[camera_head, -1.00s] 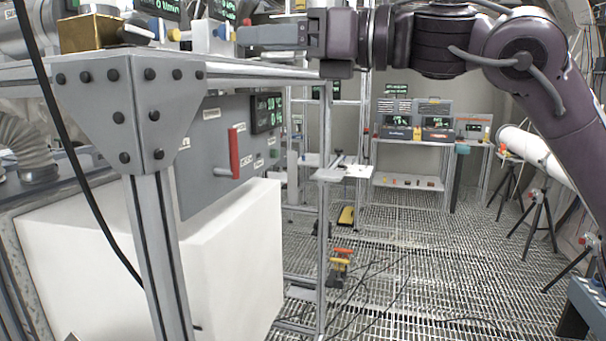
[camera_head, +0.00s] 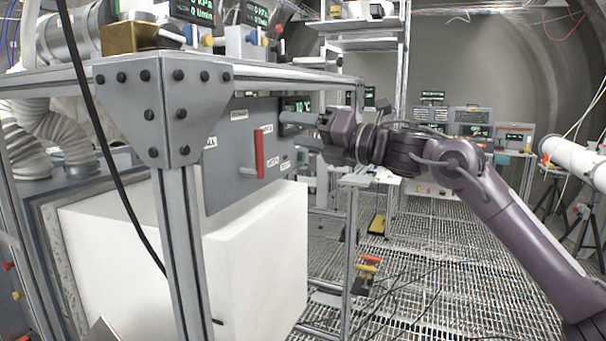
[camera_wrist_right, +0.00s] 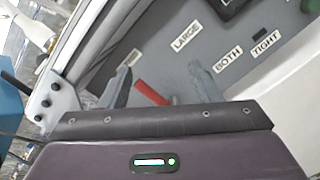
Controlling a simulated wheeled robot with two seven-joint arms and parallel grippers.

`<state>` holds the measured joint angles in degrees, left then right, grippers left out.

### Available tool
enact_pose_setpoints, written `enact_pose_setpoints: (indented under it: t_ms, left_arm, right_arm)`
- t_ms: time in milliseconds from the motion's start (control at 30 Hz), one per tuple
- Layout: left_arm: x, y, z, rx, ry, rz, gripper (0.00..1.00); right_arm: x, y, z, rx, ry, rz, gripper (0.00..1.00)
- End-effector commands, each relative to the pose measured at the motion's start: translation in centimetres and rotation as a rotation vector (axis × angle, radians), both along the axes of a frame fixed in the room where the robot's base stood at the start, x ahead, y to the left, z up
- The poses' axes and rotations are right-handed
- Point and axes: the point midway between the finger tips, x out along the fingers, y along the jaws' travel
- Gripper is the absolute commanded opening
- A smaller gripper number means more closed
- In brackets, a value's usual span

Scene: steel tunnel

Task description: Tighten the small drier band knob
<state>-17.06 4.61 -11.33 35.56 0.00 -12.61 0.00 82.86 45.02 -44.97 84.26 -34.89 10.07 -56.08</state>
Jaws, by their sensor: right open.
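A grey control panel (camera_head: 228,170) hangs under the steel frame's top, with white labels and a red lever (camera_head: 259,153) on its face. My right gripper (camera_head: 306,131) is at the panel's right side, its two fingers apart and pointing left toward the panel. In the right wrist view, my right gripper (camera_wrist_right: 160,75) is open and empty. The panel (camera_wrist_right: 225,45) there carries labels reading LARGE, BOTH and TIGHT, and the red lever (camera_wrist_right: 150,94) shows partly between the fingers. I cannot make out the small band knob in either view. My left gripper is not in view.
A steel corner post (camera_head: 178,250) and a black cable (camera_head: 115,190) stand in front of the panel at left. A white box (camera_head: 255,250) is below the panel. A brass block (camera_head: 130,37) sits on the frame top. Cables lie on the grated floor (camera_head: 420,300).

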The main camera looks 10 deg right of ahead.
Motion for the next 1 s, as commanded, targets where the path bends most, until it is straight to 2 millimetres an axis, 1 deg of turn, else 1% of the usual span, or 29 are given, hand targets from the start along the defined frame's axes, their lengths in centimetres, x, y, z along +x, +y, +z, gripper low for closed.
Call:
enact_pose_setpoints:
  t_ms: [33, 100, 300, 500, 700, 1000]
  left_arm:
    - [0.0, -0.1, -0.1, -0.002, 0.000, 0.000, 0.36]
    - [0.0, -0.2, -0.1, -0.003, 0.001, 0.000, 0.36]
    - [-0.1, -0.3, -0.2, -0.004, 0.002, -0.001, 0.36]
    - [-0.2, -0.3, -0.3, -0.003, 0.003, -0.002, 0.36]
    - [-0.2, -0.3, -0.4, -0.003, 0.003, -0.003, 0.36]
    - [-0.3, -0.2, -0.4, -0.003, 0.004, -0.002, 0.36]
  right_arm:
    - [0.7, 0.0, -1.1, 0.021, 0.029, -0.003, 0.57]
    - [1.5, -0.2, -2.3, 0.050, 0.063, -0.010, 0.57]
    - [3.5, -0.7, -5.4, 0.127, 0.151, -0.031, 0.57]
    - [4.9, -1.1, -8.0, 0.186, 0.217, -0.049, 0.57]
    - [5.6, -1.3, -9.2, 0.212, 0.248, -0.057, 0.57]
    - [5.6, -1.3, -9.3, 0.216, 0.252, -0.059, 0.57]
